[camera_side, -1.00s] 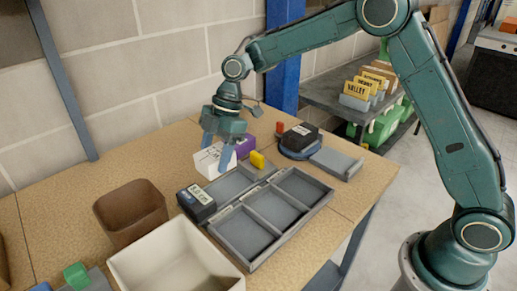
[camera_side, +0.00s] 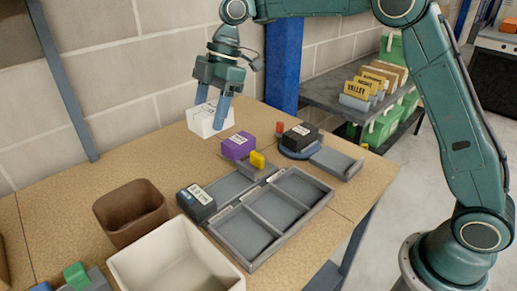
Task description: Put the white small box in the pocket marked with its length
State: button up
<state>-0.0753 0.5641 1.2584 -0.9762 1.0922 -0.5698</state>
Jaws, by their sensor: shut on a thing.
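The white small box (camera_side: 207,121) is between the fingers of my gripper (camera_side: 209,110), near the back edge of the table by the wall. My gripper is shut on it, and the box appears raised above the table. A dark label mark shows on the box, too small to read. The grey tray with pockets (camera_side: 246,258) lies to the front right of the box, with several empty pockets and small labels on its dividers that I cannot read.
A dark blue-grey box (camera_side: 196,204) with a white label stands at the tray's left. A purple box (camera_side: 238,145) and a yellow piece (camera_side: 257,160) are behind the tray. A black box (camera_side: 300,136) sits on a round blue base. Brown (camera_side: 130,232) and cream (camera_side: 150,270) bins stand front left.

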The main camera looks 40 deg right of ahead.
dwell(0.4)
jog(key=s+d, duration=1.5)
notch_tip(320, 180, down, 16)
jog(key=shift+w+d+r, duration=0.15)
jog(key=shift+r, duration=0.1)
dwell(0.3)
jog(key=shift+f, duration=2.15)
jog(key=shift+f, duration=0.1)
jog(key=o, duration=1.1)
